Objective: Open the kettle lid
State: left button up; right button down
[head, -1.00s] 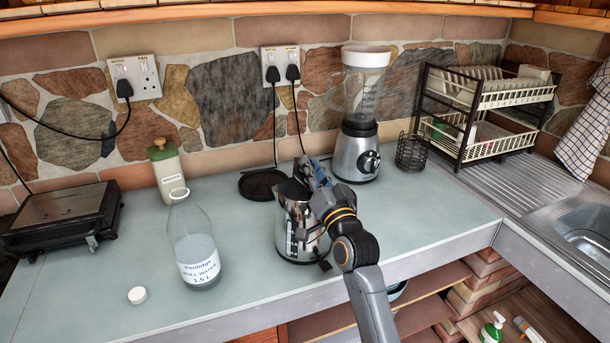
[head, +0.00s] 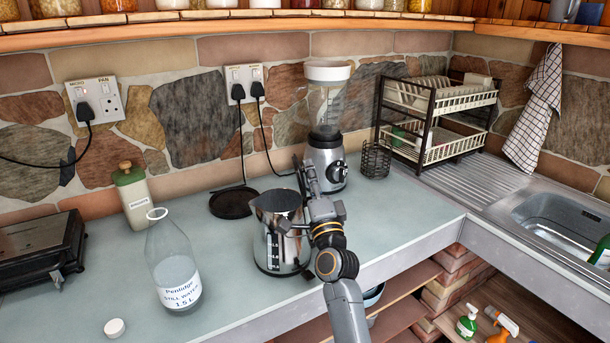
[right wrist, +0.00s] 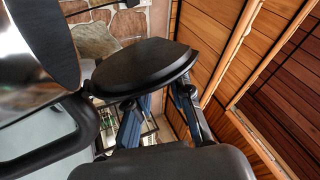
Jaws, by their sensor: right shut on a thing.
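The steel kettle (head: 277,250) stands upright on the counter, and its open mouth shows at the top in the head view. My right gripper (head: 308,178) is above the kettle's right rim. In the right wrist view, the dark kettle lid (right wrist: 145,68) is at the fingers of my right gripper (right wrist: 158,105), which is shut on it. The lid looks tilted up from the kettle body (right wrist: 40,40). The black handle (right wrist: 62,140) shows below. Whether the lid is still joined at its hinge I cannot tell. My left gripper is not in view.
A water bottle (head: 174,268) and a white cap (head: 115,328) are left of the kettle. The round black base (head: 233,204) lies behind it. A blender (head: 327,150), a wire holder (head: 376,160) and a dish rack (head: 428,130) stand behind right. The front counter is clear.

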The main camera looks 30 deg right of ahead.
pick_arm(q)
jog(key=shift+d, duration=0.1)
pick_arm(e)
jog(key=shift+d+m, duration=0.15)
jog(key=shift+m, duration=0.25)
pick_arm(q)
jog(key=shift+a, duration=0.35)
pick_arm(e)
jog(key=c, duration=1.2)
grip_release()
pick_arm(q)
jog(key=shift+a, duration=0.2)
pick_arm(e)
jog(key=shift+s+f, duration=0.1)
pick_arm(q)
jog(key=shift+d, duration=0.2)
pick_arm(e)
jog(key=v, duration=1.2)
